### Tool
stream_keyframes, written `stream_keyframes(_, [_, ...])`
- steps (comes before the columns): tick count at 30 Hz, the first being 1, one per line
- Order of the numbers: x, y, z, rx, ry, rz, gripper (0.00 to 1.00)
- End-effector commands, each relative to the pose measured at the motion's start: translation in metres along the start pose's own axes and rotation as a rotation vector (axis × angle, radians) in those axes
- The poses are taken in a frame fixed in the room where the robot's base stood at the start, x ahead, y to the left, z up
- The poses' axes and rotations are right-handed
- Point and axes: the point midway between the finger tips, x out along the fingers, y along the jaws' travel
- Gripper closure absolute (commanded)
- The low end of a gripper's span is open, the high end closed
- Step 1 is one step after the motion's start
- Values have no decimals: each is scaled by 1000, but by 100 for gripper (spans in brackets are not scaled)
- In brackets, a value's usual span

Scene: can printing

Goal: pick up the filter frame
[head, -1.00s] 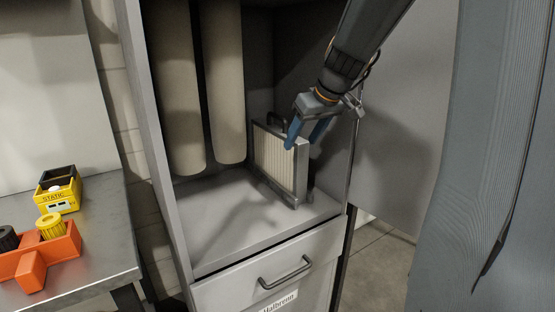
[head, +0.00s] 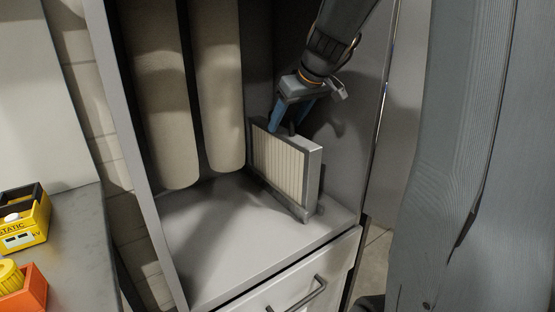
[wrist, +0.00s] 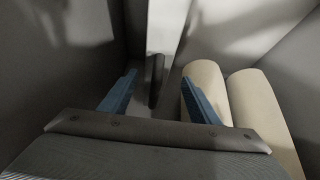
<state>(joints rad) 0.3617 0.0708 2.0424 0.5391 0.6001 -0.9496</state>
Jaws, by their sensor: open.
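The filter frame (head: 284,172) stands upright on the cabinet floor, a pleated cream panel in a grey metal frame. My gripper (head: 288,118) is open above its top edge, toward the rear end, with blue fingers pointing down. In the wrist view, a dark upright handle (wrist: 154,80) shows between the open fingers (wrist: 158,98), with a pale grey strip of the frame (wrist: 166,28) beyond it. The handle is partly hidden by the fingers in the head view. I cannot tell whether any finger touches it.
The cabinet floor (head: 220,235) in front is clear. A drawer (head: 300,290) is below, and a bench with a yellow box (head: 24,222) and orange holder (head: 24,290) is at left.

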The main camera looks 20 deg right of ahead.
Motion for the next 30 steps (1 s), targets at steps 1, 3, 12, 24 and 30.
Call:
stream_keyframes(1, [4, 2, 1, 4, -1, 1, 44])
stream_keyframes(3, [12, 4, 2, 9, -3, 2, 44])
stream_keyframes(12, [43, 9, 5, 15, -4, 6, 44])
stream_keyframes(24, [72, 8, 3, 11, -1, 7, 44])
stream_keyframes(30, [72, 7, 3, 10, -1, 6, 59])
